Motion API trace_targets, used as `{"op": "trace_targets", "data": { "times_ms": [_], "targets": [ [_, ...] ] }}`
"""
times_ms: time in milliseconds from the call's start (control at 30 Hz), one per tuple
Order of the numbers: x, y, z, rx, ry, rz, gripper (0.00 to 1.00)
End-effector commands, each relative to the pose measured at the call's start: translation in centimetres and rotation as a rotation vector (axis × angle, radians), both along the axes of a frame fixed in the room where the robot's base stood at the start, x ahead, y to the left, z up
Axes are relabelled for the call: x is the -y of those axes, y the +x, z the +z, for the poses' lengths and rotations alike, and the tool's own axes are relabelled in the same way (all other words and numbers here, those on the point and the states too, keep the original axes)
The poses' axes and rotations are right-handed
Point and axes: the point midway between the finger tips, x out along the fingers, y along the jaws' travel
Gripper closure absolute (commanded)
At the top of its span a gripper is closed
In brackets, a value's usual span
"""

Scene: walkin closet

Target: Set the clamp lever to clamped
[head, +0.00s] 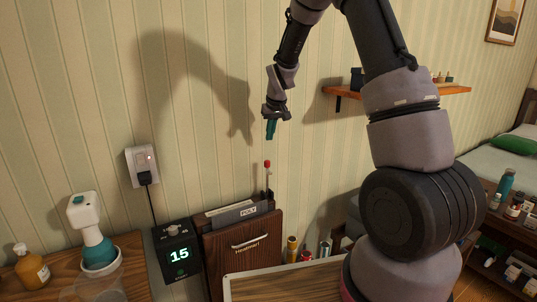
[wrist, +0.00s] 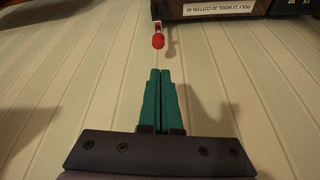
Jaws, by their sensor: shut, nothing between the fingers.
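The clamp lever, a thin rod with a red knob (head: 267,163), stands upright at the right end of the wooden trouser press (head: 243,250). In the wrist view the red knob (wrist: 158,41) is just ahead of my fingertips and slightly left of them. My gripper (head: 271,130) hangs above the lever, apart from it, with its teal fingers pointing down. In the wrist view my gripper (wrist: 166,72) shows both teal fingers pressed together with nothing between them. The lever's base is partly hidden.
A black timer unit reading 15 (head: 178,254) adjoins the press. A socket with a plug (head: 143,166) is on the striped wall. A wooden shelf (head: 440,90) is to the right. A steamer (head: 92,232) and amber bottle (head: 31,267) stand at the left. Open air surrounds my gripper.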

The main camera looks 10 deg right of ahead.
Motion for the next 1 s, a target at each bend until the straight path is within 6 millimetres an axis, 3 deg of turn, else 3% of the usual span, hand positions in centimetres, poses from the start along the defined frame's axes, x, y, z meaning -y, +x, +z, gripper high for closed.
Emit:
{"op": "trace_targets", "data": {
  "times_ms": [167,667,1000],
  "targets": [
    [-0.4,1.0,-2.2,-0.007,-0.015,0.022,1.00],
    [-0.5,1.3,-3.2,-0.010,-0.017,0.025,1.00],
    [-0.8,3.4,-8.6,-0.010,-0.017,0.024,1.00]
  ]
}}
